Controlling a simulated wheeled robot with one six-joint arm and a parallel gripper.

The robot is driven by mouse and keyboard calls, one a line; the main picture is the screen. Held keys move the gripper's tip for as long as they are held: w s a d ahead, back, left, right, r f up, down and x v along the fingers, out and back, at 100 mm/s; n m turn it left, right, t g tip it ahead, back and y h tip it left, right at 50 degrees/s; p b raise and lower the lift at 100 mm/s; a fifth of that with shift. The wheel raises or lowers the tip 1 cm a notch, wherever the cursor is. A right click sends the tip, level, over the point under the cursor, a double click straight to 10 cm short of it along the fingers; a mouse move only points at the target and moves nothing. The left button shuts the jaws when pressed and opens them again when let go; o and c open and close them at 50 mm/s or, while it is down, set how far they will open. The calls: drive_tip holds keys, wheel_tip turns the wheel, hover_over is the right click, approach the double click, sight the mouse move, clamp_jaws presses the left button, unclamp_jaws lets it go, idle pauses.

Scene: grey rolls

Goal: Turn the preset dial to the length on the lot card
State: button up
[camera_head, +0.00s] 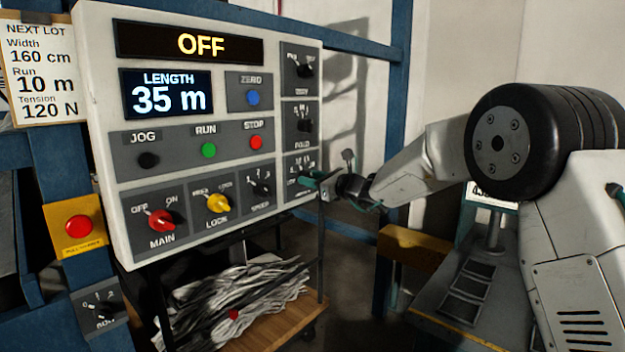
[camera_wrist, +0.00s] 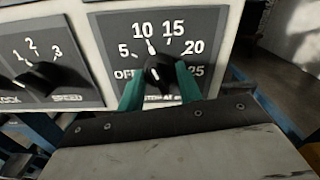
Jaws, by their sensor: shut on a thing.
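The preset dial (camera_wrist: 158,68) is a black knob on a dark plate marked OFF, 5, 10, 15, 20 and 25. My gripper (camera_wrist: 160,84) has its teal fingers shut on the knob, one on each side. A small white mark shows at the knob's top, below and right of the 10; I cannot tell if it is the pointer or a scale tick. In the head view my gripper (camera_head: 312,182) is at the panel's lower right corner and partly hides the dial. The lot card (camera_head: 40,70) reads Width 160 cm, Run 10 m, Tension 120 N.
The upper display (camera_head: 200,42) reads OFF, and the length display (camera_head: 167,94) reads 35 m. The speed knob (camera_wrist: 42,78) is left of the dial. A red stop button (camera_head: 78,226) is at lower left. Grey material (camera_head: 235,300) lies on a shelf below the panel.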

idle(0.3)
drive_tip(key=o, duration=1)
drive_tip(key=v, duration=0.8)
